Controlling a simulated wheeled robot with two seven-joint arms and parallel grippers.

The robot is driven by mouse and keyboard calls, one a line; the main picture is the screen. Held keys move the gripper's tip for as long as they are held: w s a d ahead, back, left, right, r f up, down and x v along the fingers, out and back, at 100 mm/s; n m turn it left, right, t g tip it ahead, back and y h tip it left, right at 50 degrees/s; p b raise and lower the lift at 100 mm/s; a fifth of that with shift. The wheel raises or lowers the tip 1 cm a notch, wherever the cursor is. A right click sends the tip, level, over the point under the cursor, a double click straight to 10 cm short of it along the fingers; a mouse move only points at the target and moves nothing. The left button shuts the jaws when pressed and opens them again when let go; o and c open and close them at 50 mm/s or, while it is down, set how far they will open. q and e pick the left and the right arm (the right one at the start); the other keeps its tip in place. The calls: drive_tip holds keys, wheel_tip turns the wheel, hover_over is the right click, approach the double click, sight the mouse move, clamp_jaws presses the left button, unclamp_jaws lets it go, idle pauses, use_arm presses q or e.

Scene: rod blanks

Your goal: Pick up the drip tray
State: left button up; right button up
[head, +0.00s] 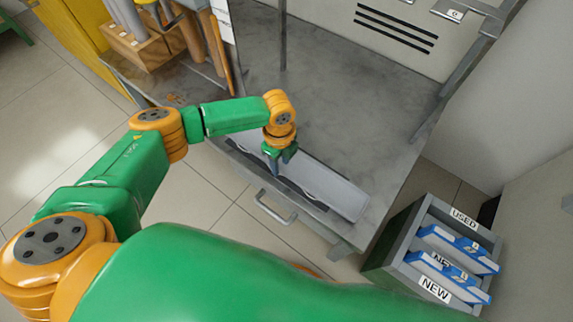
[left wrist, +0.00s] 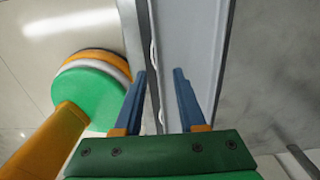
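The drip tray (head: 338,193) is a long, shallow light-grey tray lying along the front edge of the grey bench. It also shows in the left wrist view (left wrist: 190,35), running away from the camera. My left gripper (head: 276,168) points down at the tray's front side, near its middle. In the left wrist view its two blue fingers (left wrist: 160,75) are apart, one on each side of the tray's front rim, with no visible grip on it. Whether the fingertips touch the tray cannot be told. My right gripper is not in view.
The grey bench top (head: 330,110) behind the tray is clear. A metal handle (head: 273,210) sticks out from the bench front. A rack marked USED and NEW (head: 410,240) with blue items stands at right. A wooden tool block (head: 145,45) stands at back left.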

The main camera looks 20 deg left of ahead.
use_arm(q)
drive_tip(key=shift+w+f, duration=0.15)
drive_tip(key=shift+f, duration=0.8)
drive_tip(key=shift+s+f, duration=0.1)
drive_tip(key=shift+s, duration=0.3)
clamp_jaws()
drive_tip(key=shift+w, duration=0.1)
